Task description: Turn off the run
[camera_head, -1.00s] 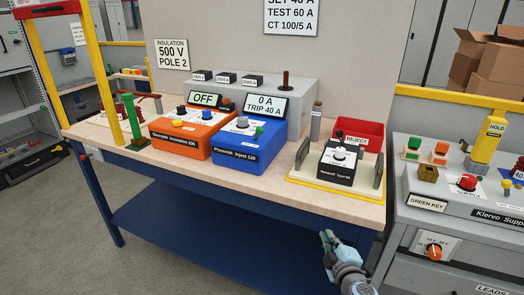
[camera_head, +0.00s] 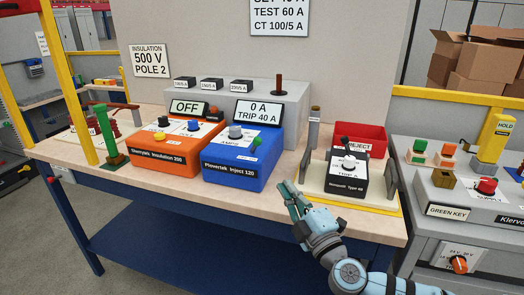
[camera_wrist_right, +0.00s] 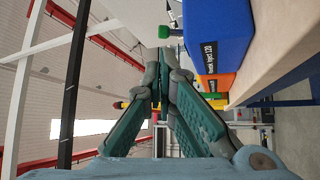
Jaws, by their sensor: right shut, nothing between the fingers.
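The blue injection set (camera_head: 240,158) stands on the bench with a grey knob (camera_head: 236,132) and a small green knob (camera_head: 257,141). Its display (camera_head: 258,111) reads 0 A, TRIP 40 A. The orange insulation set (camera_head: 172,150) stands to its left, with a display reading OFF. My right gripper (camera_head: 289,189) is at the bench's front edge, right of the blue set and apart from it. Its fingers are shut and empty. In the right wrist view the fingers (camera_wrist_right: 166,75) meet, with the blue set (camera_wrist_right: 218,35) and its green knob (camera_wrist_right: 171,31) beyond. My left gripper is out of view.
A black relay (camera_head: 347,175) on a yellow-edged base stands right of my right gripper, with a red reject bin (camera_head: 372,138) behind. A green-handled post (camera_head: 106,135) and a yellow frame (camera_head: 73,100) stand at left. A grey panel (camera_head: 450,185) is at far right.

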